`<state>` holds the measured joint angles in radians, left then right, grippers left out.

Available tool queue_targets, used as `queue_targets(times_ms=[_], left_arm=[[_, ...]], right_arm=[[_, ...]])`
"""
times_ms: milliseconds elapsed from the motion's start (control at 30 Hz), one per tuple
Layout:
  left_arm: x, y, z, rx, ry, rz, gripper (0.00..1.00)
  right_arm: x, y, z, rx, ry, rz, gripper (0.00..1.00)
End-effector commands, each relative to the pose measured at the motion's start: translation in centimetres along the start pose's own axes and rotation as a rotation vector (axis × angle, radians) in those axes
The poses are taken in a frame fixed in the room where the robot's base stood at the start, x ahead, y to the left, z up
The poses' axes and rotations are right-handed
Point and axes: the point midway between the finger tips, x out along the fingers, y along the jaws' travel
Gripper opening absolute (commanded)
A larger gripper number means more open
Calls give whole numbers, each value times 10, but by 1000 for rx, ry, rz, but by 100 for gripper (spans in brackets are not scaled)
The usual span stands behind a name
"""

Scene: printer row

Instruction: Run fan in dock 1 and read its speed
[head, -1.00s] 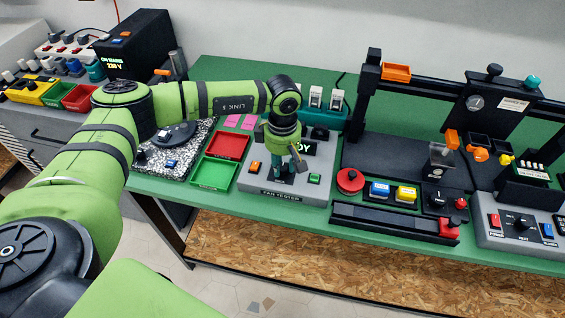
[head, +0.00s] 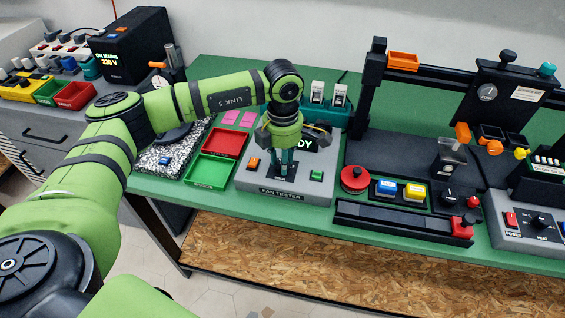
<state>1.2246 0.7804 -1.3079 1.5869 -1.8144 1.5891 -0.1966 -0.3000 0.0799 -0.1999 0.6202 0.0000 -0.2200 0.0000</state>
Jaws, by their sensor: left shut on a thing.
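The grey fan tester (head: 250,187) sits at the front of the green bench, labelled FAN TESTER. It has an orange button (head: 253,163) at the left, a green button (head: 316,175) at the right and a dark display (head: 326,145) showing "DY", the rest hidden behind my wrist. My left gripper (head: 286,168) points straight down over the tester's middle, its fingers low at the dark plate (head: 297,171). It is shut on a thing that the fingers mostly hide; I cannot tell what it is. My right gripper is not in view.
Red (head: 225,143) and green (head: 211,171) trays lie left of the tester. A teal rack (head: 337,113) with white units stands behind it. A red knob (head: 354,179) and blue (head: 386,188) and yellow (head: 415,191) buttons are close on the right.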

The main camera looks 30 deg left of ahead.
Motion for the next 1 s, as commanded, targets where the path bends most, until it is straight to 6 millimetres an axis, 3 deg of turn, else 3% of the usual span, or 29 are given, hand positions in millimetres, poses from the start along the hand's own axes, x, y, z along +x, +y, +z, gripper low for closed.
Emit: queue_targets(times_ms=[400, 967, 1000], left_arm=[[1, -1, 2, -193, -4, -2, 0], [0, -1, 2, -223, -4, -2, 0], [0, -1, 2, -223, -4, -2, 43]], right_arm=[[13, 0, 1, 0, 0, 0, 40], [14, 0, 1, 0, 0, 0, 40], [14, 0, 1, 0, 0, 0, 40]])
